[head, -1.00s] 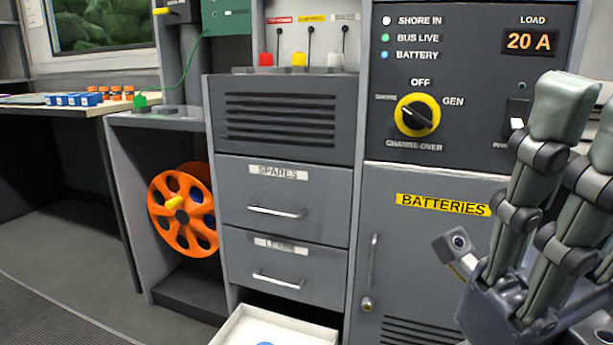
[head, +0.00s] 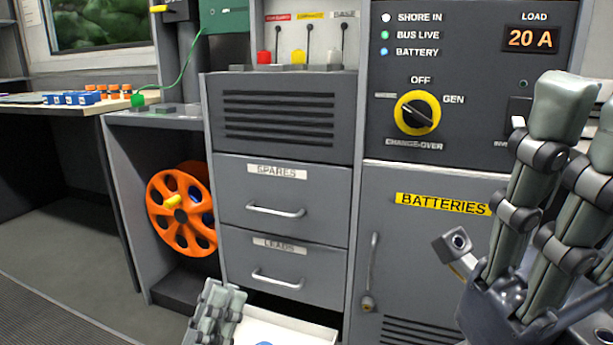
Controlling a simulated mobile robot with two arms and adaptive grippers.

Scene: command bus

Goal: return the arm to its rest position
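My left gripper (head: 216,306) shows at the bottom edge, left of centre. Only grey-green fingers are in view, in front of the left side of an open white drawer (head: 290,331). Its palm and arm are below the frame, and I cannot tell how far the fingers are apart. My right gripper (head: 580,120) is large and close at the right edge, fingers pointing up, straight and with a gap between them. Nothing shows in it. It covers part of the batteries door (head: 410,260) and the panel's lower right corner.
Shut drawers marked spares (head: 282,205) and leads (head: 282,262) are above the open drawer. An orange reel (head: 182,210) stands in the left bay. A yellow change-over switch (head: 417,113) is on the upper panel. A bench (head: 70,107) holds small blue and orange items. Floor at left is clear.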

